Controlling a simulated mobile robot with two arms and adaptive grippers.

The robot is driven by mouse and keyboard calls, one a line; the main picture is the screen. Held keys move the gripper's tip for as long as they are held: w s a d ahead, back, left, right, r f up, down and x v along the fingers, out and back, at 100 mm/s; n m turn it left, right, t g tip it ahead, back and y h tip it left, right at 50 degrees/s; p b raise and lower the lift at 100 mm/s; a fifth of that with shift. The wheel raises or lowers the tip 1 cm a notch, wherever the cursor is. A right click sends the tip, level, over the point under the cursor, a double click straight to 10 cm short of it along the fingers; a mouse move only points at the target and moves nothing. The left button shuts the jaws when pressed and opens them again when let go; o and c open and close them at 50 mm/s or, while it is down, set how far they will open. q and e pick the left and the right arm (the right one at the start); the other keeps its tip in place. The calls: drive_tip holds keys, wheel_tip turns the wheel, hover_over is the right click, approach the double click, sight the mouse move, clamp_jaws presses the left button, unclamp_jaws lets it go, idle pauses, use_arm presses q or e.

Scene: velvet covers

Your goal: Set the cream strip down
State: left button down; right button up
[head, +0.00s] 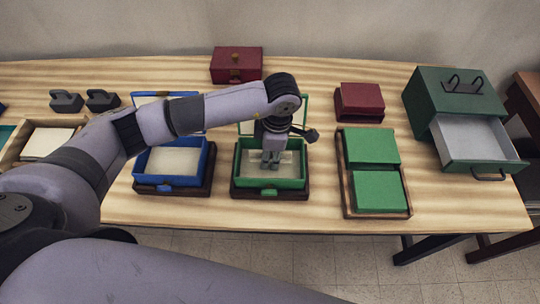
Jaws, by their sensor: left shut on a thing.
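My left gripper (271,165) reaches down into the open green box (271,184), its fingers pointing at the box floor. It is shut on the cream strip (286,158), a thin pale piece that shows only in part beside the fingers. The strip is low inside the box, over a pale lining of much the same colour. I cannot tell whether it touches the lining. The green lid stands raised at the back, partly behind my wrist. My right gripper is not in view.
An open blue box (173,182) stands to the left. A wooden tray with green blocks (378,192) is to the right. A dark green cabinet (428,105) has its drawer (477,140) pulled out. Dark red boxes (236,64) stand behind. Bare table lies in front.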

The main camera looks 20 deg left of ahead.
use_arm(q)
drive_tip(key=shift+f, duration=0.75)
drive_tip(key=shift+f+b, duration=0.6)
drive_tip(key=shift+b, duration=0.15)
drive_tip(key=c, duration=1.3)
unclamp_jaws()
drive_tip(key=shift+r+p, duration=0.55)
drive_tip(key=shift+p, duration=0.05)
drive_tip(key=shift+r+p, duration=0.4)
drive_tip(key=shift+r, duration=0.05)
drive_tip(key=r+b, duration=0.1)
drive_tip(key=r, duration=0.2)
drive_tip(key=r+b, duration=0.1)
drive_tip(key=r, duration=0.2)
drive_tip(key=d+r+b, duration=0.1)
drive_tip(key=r, duration=0.2)
drive_tip(key=shift+w+r+b, duration=0.2)
drive_tip(key=shift+r+b, duration=0.15)
drive_tip(key=shift+r, duration=0.8)
